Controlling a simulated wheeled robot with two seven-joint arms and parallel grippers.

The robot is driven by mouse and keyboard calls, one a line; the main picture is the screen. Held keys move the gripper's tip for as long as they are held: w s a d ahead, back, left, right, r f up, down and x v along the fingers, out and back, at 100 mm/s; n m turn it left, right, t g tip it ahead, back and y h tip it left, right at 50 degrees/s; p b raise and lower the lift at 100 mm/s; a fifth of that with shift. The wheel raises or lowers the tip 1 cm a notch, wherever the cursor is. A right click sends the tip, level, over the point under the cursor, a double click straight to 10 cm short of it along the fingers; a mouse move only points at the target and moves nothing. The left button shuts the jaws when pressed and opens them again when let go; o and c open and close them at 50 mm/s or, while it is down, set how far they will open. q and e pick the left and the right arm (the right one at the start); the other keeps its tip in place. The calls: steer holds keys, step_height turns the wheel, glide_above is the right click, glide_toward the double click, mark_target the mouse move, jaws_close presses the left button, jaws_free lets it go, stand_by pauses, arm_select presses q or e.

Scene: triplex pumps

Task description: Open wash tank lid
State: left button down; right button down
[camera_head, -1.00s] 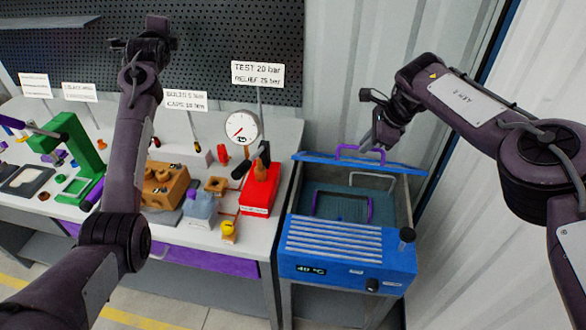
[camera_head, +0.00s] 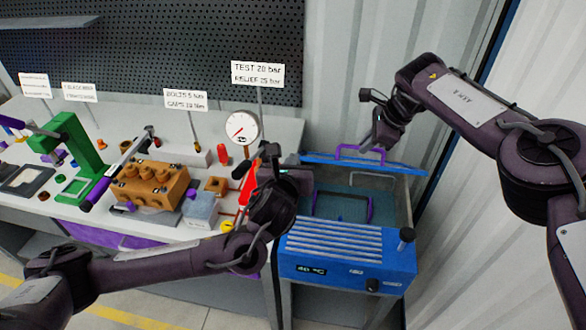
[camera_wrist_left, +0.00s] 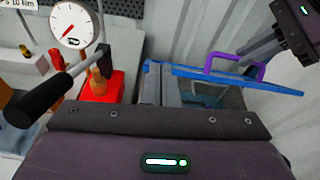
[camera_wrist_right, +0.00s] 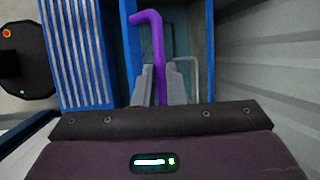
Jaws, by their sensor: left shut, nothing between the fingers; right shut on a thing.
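The blue wash tank (camera_head: 345,262) stands at the right with its lid (camera_head: 400,168) raised, seen nearly edge-on at the tank's back. The lid's purple handle (camera_head: 350,150) is on its upper side. My right gripper (camera_head: 378,142) is shut on this handle; the right wrist view shows the purple bar (camera_wrist_right: 156,50) between its fingers. My left gripper (camera_wrist_left: 162,82) is shut and empty by the tank's left side. In the head view its fingertips are hard to make out behind its wrist.
The red test block and dial gauge (camera_head: 241,127) stand close left of my left gripper, with a black-handled lever (camera_wrist_left: 38,100) beside it. An orange pump block (camera_head: 150,185) and a green press (camera_head: 75,150) are on the bench. A corrugated wall is behind the tank.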

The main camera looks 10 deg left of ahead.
steer(key=shift+d+f, duration=0.1)
steer(key=shift+f, duration=0.1)
arm_select(q)
steer(key=s+a+f+m+g, duration=0.1)
steer(key=s+f+g, duration=0.1)
steer(key=s+f, duration=0.45)
arm_select(e)
steer(key=shift+w, duration=0.1)
arm_select(q)
steer(key=w+f, duration=0.1)
steer(key=w, duration=1.1)
steer(key=shift+f, duration=0.15)
steer(key=shift+w, duration=0.1)
